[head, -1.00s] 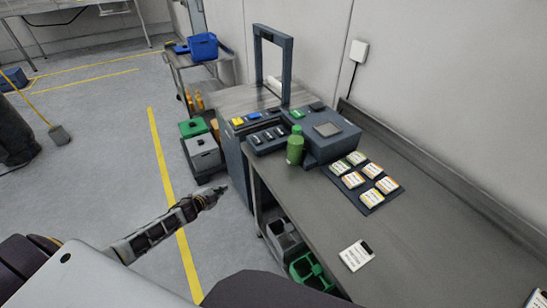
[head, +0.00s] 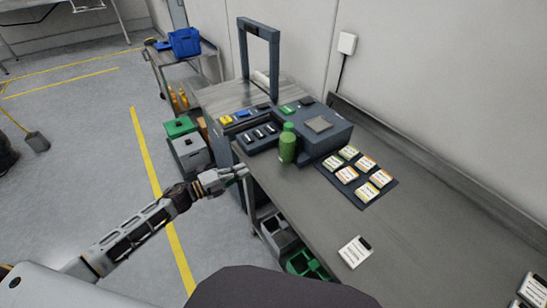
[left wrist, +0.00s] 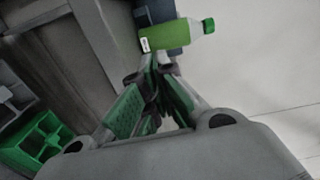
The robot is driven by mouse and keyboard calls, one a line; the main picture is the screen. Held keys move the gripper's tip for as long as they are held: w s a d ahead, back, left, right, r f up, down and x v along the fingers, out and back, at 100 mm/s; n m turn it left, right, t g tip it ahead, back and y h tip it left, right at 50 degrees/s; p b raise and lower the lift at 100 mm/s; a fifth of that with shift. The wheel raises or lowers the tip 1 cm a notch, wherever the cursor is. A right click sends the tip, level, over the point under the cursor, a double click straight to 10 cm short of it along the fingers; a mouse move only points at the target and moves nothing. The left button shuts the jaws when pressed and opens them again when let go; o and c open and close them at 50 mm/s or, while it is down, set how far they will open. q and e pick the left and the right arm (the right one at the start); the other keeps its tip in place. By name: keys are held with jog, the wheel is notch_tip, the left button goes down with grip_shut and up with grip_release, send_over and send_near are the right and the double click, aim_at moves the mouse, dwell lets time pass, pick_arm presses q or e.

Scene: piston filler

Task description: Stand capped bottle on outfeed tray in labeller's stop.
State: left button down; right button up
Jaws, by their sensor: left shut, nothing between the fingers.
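A green bottle with a green cap (head: 287,146) stands upright at the front of a dark blue-grey machine (head: 328,138). I cannot tell whether its base rests on the machine's tray or on the bench. The bottle also shows in the left wrist view (left wrist: 172,38), beyond the fingertips, with its green cap to the right. My left gripper (head: 243,171) is shut and empty, left of the bottle and apart from it, by the bench's left edge. Its fingers (left wrist: 160,62) also show in the left wrist view. My right gripper is not in view.
The bench (head: 420,235) holds a dark mat (head: 383,190) with several label cards and a loose white card (head: 355,251). A dark upright frame (head: 273,60) stands behind. Grey and green bins (head: 305,265) sit below the bench. The near bench top is mostly clear.

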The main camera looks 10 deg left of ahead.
pick_arm(q)
send_near(283, 154)
jog(key=shift+s+a+m+b, duration=0.3)
jog(key=shift+a+m+b, duration=0.15)
jog(key=shift+a, duration=0.15)
jog(key=shift+x, duration=2)
jog(key=shift+w+d+b, duration=0.3)
jog(key=shift+w+d, duration=0.15)
jog(key=shift+d, duration=0.1)
jog(key=shift+w+d, duration=0.45)
jog(key=shift+d, duration=0.05)
jog(key=shift+w+d, duration=0.4)
jog(key=shift+d, duration=0.1)
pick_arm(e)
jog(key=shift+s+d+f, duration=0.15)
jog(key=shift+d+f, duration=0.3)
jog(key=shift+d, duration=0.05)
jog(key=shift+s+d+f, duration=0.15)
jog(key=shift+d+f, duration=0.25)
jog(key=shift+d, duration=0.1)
